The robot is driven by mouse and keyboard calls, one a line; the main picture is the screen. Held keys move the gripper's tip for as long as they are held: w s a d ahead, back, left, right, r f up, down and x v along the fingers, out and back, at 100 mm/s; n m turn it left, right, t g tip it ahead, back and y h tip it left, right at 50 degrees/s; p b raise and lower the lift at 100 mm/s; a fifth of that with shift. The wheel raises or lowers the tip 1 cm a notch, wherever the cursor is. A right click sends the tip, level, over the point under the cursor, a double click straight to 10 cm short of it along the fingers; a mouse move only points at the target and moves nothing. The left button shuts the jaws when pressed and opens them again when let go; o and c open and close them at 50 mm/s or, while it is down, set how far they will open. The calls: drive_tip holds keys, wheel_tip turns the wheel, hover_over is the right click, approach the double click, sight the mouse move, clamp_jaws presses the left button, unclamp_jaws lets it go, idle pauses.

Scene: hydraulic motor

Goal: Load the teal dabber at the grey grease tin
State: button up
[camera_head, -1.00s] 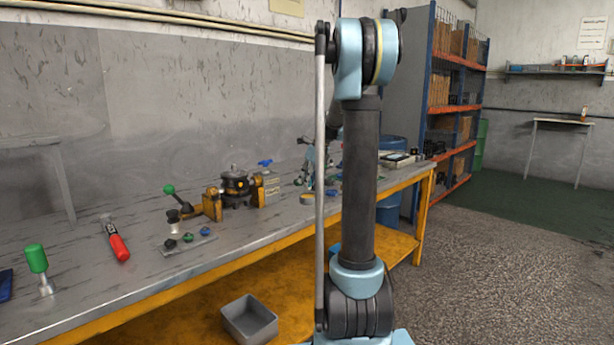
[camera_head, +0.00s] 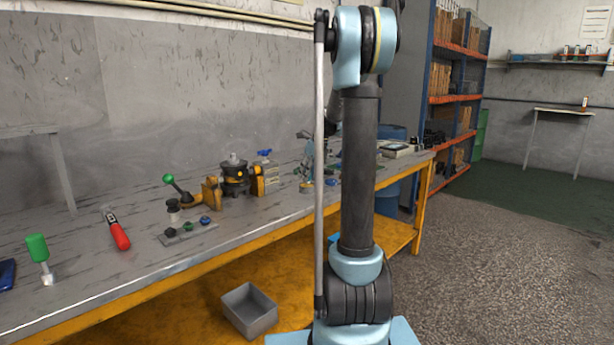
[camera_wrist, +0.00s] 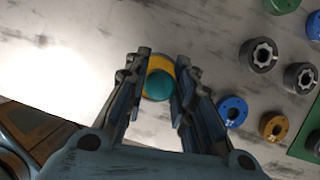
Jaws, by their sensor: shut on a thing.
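In the wrist view, my gripper (camera_wrist: 160,62) is shut on the teal dabber (camera_wrist: 158,86), which shows end-on as a round teal knob with a yellow part beside it. The dabber sits between the two fingers, and its far end is hidden. Below the fingers is a pale, scuffed grey worktop. I cannot pick out the grey grease tin for certain in either view. In the head view, my arm's column hides part of the bench, and the dabber cannot be made out clearly.
To the right in the wrist view lie grey toothed rings (camera_wrist: 260,54), a blue ring (camera_wrist: 232,110) and an orange ring (camera_wrist: 273,126). On the bench (camera_head: 140,265) stand a black-and-yellow motor fixture (camera_head: 235,178), a red-handled tool (camera_head: 118,232) and a green-handled tool (camera_head: 38,250).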

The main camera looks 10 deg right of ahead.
drive_tip(key=shift+f, duration=0.5)
idle(1.5)
drive_tip(key=shift+r, duration=3.5)
